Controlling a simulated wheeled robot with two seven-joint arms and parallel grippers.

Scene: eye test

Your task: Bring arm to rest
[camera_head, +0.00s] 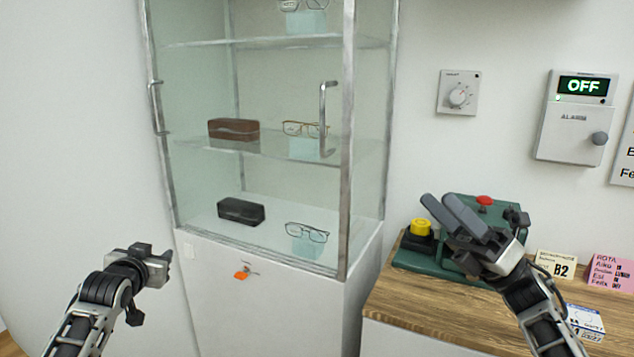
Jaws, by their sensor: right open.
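My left gripper (152,264) is at the lower left, in front of the white wall and left of the cabinet base. Its fingers cannot be made out, and nothing shows held in it. My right gripper (452,214) is at the right, over the green device (428,259) on the wooden counter (400,300). Its two grey fingers point up and left, open, with nothing seen between them. They hide part of the device; whether they touch it I cannot tell.
A glass cabinet (346,180) with glasses and cases stands in the middle; an orange-tagged key (241,275) is at its base. The device has a yellow button (421,227) and red button (484,200). An alarm box (573,130) reads OFF.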

